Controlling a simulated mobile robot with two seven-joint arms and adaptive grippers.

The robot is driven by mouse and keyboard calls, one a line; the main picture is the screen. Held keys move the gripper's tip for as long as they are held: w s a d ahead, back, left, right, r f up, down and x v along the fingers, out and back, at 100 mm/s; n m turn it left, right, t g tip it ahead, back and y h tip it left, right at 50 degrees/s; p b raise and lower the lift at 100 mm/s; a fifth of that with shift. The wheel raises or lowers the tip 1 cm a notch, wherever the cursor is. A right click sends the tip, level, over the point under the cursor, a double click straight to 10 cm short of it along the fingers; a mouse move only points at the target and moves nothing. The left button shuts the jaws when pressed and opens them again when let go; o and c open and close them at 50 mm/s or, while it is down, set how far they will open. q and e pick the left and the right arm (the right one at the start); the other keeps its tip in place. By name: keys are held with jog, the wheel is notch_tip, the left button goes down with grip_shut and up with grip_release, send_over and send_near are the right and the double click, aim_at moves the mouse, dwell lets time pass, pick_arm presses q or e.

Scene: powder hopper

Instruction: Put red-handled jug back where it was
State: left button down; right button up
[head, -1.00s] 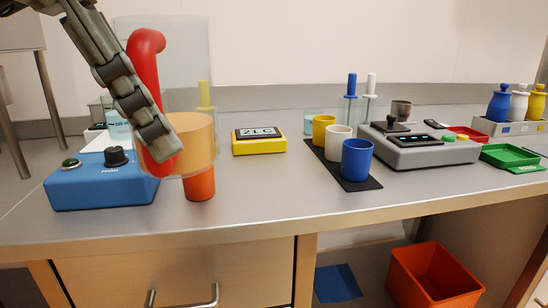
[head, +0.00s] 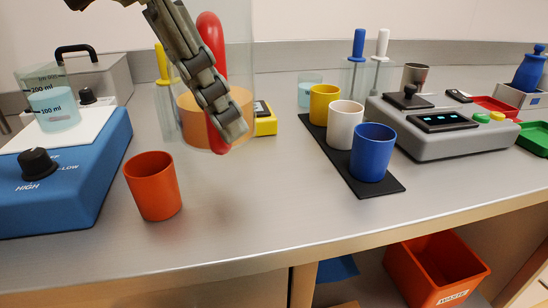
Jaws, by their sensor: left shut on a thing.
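The red-handled jug is a clear jug (head: 238,75) with orange liquid in its lower part and a red handle (head: 212,42). It shows in the head view, left of the middle. My left gripper (head: 222,110) is shut on the red handle and covers its middle. The jug appears upright, in front of the yellow box; its base seems above the counter, but I cannot tell how far. My right gripper is not in view.
An orange cup (head: 154,186) stands left of the jug, beside the blue device (head: 85,175) bearing a beaker (head: 53,103). Yellow, white and blue (head: 373,152) cups stand on a black mat (head: 385,187). A grey machine (head: 440,130) stands right. The front counter centre is clear.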

pick_arm(q)
jog(key=d+f, duration=0.1)
jog(key=f, duration=0.1)
jog(key=d+f, duration=0.2)
jog(key=w+d+f+p, duration=0.1)
jog(key=d+f, duration=0.1)
jog(key=f, duration=0.1)
jog(key=shift+d, duration=0.1)
jog(key=shift+f, duration=0.1)
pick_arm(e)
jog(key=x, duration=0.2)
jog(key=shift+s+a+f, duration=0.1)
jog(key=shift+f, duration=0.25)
pick_arm(q)
jog(key=shift+f, duration=0.1)
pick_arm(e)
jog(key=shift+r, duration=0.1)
